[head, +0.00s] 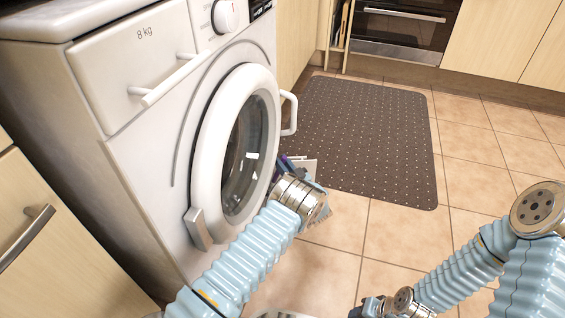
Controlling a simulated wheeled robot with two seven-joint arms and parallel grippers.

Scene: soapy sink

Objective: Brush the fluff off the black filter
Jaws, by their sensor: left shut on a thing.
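A white washing machine (165,120) stands at the left, with its round door (210,150) closed. My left gripper (293,172) is low in front of the machine, just right of the door. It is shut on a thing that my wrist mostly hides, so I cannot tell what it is. A small pale flat piece (307,166) and a dark purplish bit show beside the fingers. I cannot make out the black filter or any fluff. My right gripper (374,307) is at the bottom edge, partly cut off, and its fingers are too unclear to judge.
A dark dotted mat (365,135) lies on the tiled floor (470,150) right of the machine. An oven (400,30) and wooden cupboards (495,40) line the back. A cupboard with a handle (28,238) is at the left. The floor between my arms is clear.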

